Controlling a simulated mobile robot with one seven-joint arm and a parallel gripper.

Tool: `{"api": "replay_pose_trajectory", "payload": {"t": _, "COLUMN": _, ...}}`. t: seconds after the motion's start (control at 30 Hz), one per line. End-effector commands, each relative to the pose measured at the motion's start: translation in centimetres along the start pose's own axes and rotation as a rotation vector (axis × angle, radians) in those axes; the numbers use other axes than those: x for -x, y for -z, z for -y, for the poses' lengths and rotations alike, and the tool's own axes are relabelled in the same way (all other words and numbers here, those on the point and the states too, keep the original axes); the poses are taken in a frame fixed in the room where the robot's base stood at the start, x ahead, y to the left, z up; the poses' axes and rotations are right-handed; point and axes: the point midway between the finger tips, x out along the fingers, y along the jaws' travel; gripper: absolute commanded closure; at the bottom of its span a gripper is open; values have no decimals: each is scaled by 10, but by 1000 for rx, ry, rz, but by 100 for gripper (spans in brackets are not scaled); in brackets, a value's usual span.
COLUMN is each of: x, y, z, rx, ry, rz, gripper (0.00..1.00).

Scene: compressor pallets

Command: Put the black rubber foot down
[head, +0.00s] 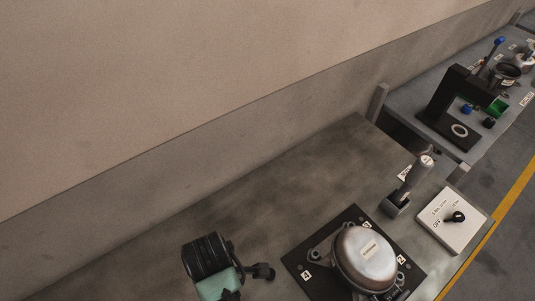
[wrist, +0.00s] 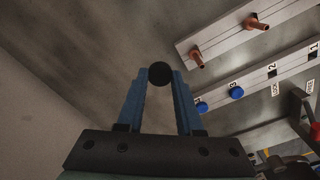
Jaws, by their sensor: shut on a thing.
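My gripper (wrist: 159,88) shows in the wrist view with its two blue fingers shut on the black rubber foot (wrist: 159,74), a round dark piece between the fingertips. The foot is in front of a grey surface and looks clear of it; the exact gap cannot be told. In the head view my wrist is at the bottom, left of the compressor; the foot cannot be told apart there. A domed metal compressor (head: 366,256) sits on a dark square plate (head: 352,214) with numbered corners.
On the grey bench (head: 270,210) stand an upright grip-like tool in a holder (head: 396,206) and a white switch box (head: 450,236). The back left of the bench is clear. In the wrist view are a rail with copper pegs (wrist: 220,38) and one with blue knobs (wrist: 245,88).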

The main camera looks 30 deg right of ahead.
Motion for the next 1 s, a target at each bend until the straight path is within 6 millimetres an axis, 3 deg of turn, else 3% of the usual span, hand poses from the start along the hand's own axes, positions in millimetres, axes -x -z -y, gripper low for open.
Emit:
{"api": "replay_pose_trajectory", "payload": {"t": 0.2, "x": 1, "y": -25, "z": 6, "rx": 369, "ry": 8, "rz": 14, "gripper": 100}}
{"api": "replay_pose_trajectory", "payload": {"t": 0.4, "x": -1, "y": -41, "z": 10, "rx": 586, "ry": 14, "rz": 26, "gripper": 100}}
{"api": "replay_pose_trajectory", "payload": {"t": 0.67, "x": -7, "y": -47, "z": 12, "rx": 656, "ry": 21, "rz": 31, "gripper": 100}}
{"api": "replay_pose_trajectory", "payload": {"t": 1.0, "x": -57, "y": -48, "z": 12, "rx": 654, "ry": 20, "rz": 30, "gripper": 100}}
